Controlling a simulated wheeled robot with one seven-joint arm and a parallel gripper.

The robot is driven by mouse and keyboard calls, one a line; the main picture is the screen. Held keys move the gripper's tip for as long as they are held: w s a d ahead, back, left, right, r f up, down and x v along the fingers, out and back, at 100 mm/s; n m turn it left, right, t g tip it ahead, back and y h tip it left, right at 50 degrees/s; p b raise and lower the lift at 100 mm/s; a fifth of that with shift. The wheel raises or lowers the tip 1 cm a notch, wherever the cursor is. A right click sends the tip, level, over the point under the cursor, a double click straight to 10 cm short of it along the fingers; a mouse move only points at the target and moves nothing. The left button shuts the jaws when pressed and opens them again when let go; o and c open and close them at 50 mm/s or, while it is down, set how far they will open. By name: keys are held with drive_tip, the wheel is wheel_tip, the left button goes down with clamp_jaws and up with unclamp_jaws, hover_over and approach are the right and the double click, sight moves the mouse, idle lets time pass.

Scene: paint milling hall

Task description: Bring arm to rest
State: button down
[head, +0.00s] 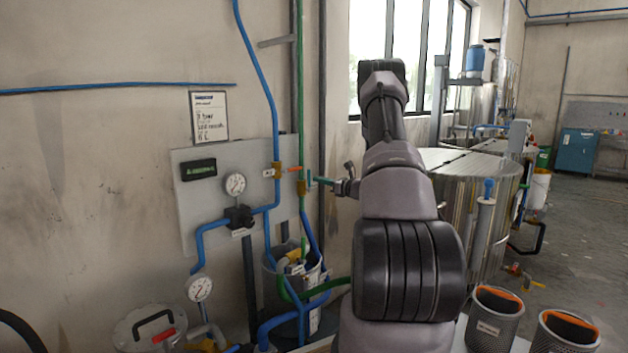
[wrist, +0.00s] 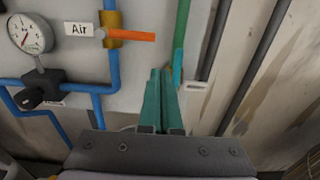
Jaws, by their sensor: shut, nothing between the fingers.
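My gripper (head: 316,180) is in front of the wall panel (head: 187,222), at its right edge, with my arm reaching forward from the bottom of the head view. Its teal fingers also show in the wrist view (wrist: 160,90); they lie together with nothing between them. The fingertips are close to the green pipe (wrist: 181,30) and a teal lever-like piece (wrist: 177,67) on it. I cannot tell whether they touch. An orange valve handle (wrist: 132,36) stands out sideways from the blue air pipe (wrist: 112,72), left of the fingers.
Gauges (head: 235,184) and blue pipes (head: 207,233) are on the panel. A grey bin (head: 313,319) with hoses stands below. A large steel vat (head: 455,199) is right of my arm. Two mesh cups (head: 491,330) (head: 562,339) are at lower right. Open floor (head: 590,235) lies far right.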

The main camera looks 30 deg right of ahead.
drive_tip(key=shift+s+d, duration=0.25)
drive_tip(key=shift+s, duration=0.4)
drive_tip(key=s+a+r+n+g+y, duration=0.35)
drive_tip(key=a+r+n, duration=0.3)
drive_tip(key=a, duration=0.35)
drive_tip(key=s+a+r+n+g+y, duration=0.2)
drive_tip(key=s+a+r+n+g, duration=0.25)
drive_tip(key=a+r, duration=0.5)
drive_tip(key=s+a+r+n+g+h, duration=0.35)
drive_tip(key=s+a+n, duration=0.6)
drive_tip(key=s, duration=0.65)
drive_tip(key=s+r+n+t+h, duration=0.1)
drive_tip(key=s+n+h, duration=0.5)
drive_tip(key=s, duration=1.1)
drive_tip(key=shift+s+d+r+n+t, duration=0.4)
drive_tip(key=shift+r+n, duration=0.25)
drive_tip(key=shift+r, duration=0.1)
